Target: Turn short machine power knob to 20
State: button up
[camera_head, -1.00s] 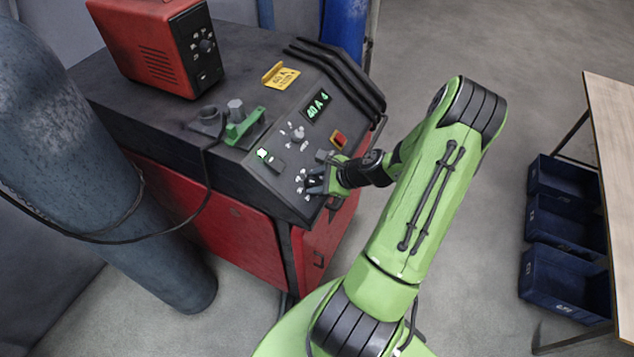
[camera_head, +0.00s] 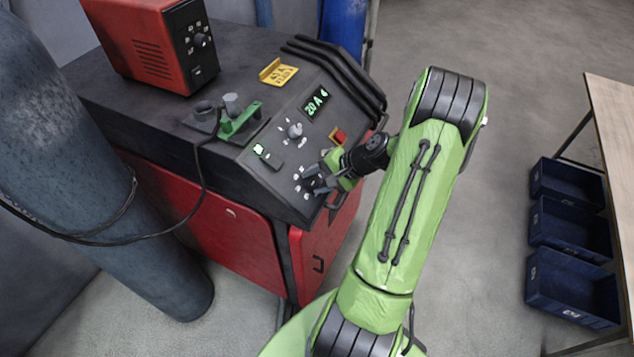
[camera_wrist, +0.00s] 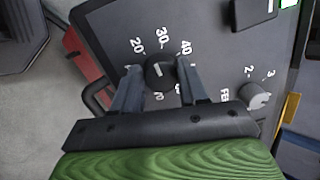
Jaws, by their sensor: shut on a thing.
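The short machine (camera_head: 250,190) has a dark sloped control panel and red sides. Its green display (camera_head: 316,102) reads 20 A. In the wrist view, the dark round power knob (camera_wrist: 160,72) sits on the panel with printed numbers 20, 30 and 40 around it. My gripper (camera_wrist: 160,78) has one finger on either side of that knob and is shut on it. In the head view my gripper (camera_head: 316,180) is at the lower part of the panel and its fingers hide most of the knob.
A second, grey knob (camera_head: 295,130) is higher on the panel; it also shows in the wrist view (camera_wrist: 256,96). A red switch (camera_head: 338,136) and a handle rail are close to my arm. A smaller red unit (camera_head: 150,45) stands on top. Blue bins (camera_head: 570,230) are at right.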

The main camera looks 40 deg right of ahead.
jog(key=shift+n+g+b, duration=0.3)
jog(key=shift+n+b, duration=0.55)
jog(key=shift+n, duration=1.15)
jog(key=o, duration=1)
jog(key=shift+o, duration=0.2)
jog(key=p+v, duration=0.3)
jog(key=v, duration=1.2)
jog(key=shift+d+r, duration=0.3)
jog(key=shift+s, duration=0.15)
